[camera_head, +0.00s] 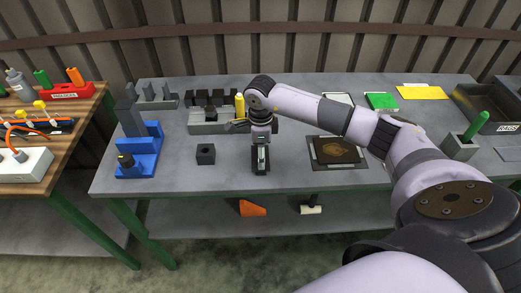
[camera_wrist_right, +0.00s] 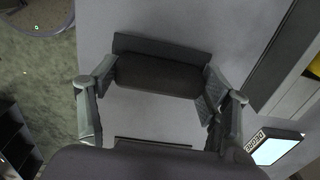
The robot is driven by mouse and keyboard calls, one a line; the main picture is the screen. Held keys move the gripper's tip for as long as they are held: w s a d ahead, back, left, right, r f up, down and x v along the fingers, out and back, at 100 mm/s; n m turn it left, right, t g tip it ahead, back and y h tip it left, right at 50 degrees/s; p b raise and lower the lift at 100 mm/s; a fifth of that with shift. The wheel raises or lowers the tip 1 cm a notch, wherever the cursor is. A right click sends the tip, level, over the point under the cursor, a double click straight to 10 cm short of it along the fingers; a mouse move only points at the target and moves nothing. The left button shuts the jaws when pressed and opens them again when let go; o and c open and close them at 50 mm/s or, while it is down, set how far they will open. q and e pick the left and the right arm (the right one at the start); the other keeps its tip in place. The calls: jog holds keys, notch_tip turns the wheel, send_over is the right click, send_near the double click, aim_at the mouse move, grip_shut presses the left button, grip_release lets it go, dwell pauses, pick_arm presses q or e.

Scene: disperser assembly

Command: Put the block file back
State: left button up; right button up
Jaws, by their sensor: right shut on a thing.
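My right gripper (camera_head: 261,158) hangs low over the middle of the grey workbench, its arm coming in from the right. In the right wrist view, my right gripper (camera_wrist_right: 158,85) is shut on a dark grey block (camera_wrist_right: 160,76), which appears to be the block file. It spans between the two fingers, close to the bench top. In the head view the gripper mostly hides the block, and whether it touches the bench cannot be told. My left gripper is not in view.
A small dark cube with a hole (camera_head: 205,154) stands left of my gripper. A blue stand (camera_head: 138,160) is further left. A dark tray with a brown piece (camera_head: 338,151) lies to the right.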

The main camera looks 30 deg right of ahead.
jog(key=shift+f, duration=0.15)
jog(key=o, duration=1.1)
jog(key=shift+r, duration=0.3)
jog(key=shift+w+r, duration=0.1)
jog(key=shift+r, duration=0.3)
jog(key=shift+s+a+r+b, duration=0.15)
jog(key=shift+r+b, duration=0.65)
jog(key=shift+r, duration=1.95)
jog(key=shift+s+d+r+b, duration=0.1)
jog(key=shift+r+b, duration=0.7)
jog(key=shift+r, duration=1.95)
